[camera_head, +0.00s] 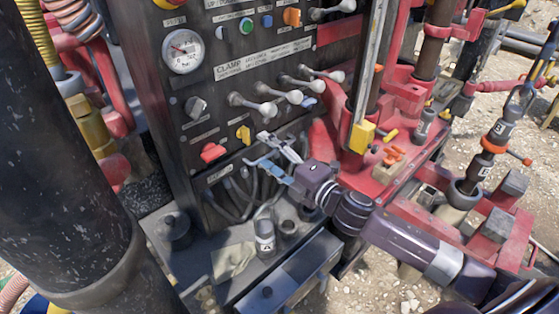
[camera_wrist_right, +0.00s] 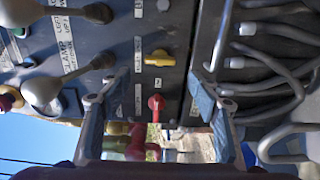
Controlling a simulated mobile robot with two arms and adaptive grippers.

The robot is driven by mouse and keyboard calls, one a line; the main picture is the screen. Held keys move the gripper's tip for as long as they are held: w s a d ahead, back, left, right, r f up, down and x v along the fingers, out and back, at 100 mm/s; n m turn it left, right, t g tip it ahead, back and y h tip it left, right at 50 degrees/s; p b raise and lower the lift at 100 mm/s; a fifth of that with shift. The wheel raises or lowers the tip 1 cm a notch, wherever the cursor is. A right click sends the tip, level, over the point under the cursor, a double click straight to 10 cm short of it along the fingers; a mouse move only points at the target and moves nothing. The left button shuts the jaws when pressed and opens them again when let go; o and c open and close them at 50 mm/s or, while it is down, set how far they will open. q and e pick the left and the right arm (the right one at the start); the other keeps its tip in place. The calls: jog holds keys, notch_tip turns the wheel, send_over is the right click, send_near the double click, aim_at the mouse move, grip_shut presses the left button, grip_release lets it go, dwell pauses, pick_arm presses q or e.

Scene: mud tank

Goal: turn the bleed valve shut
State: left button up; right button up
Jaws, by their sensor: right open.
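The control panel (camera_head: 255,85) carries a red valve handle (camera_head: 213,152) and a yellow valve handle (camera_head: 244,134) low on its front. I cannot read which one is labelled as the bleed valve. My right gripper (camera_head: 256,150) is open and empty in front of the panel, just right of these handles in the head view. In the right wrist view, its fingers (camera_wrist_right: 157,82) stand apart, with the red handle (camera_wrist_right: 156,103) and the yellow handle (camera_wrist_right: 159,58) showing in the gap between them. Neither finger visibly touches a handle. My left gripper is out of view.
Several ball-ended levers (camera_head: 290,97), a pressure gauge (camera_head: 183,50) and a dark knob (camera_head: 196,107) are on the panel. Grey hoses (camera_head: 232,195) hang below it. A toolbox with a cloth (camera_head: 233,260) stands underneath. Red machinery (camera_head: 400,180) stands to the right.

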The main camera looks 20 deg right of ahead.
jog(key=shift+v, duration=2.2)
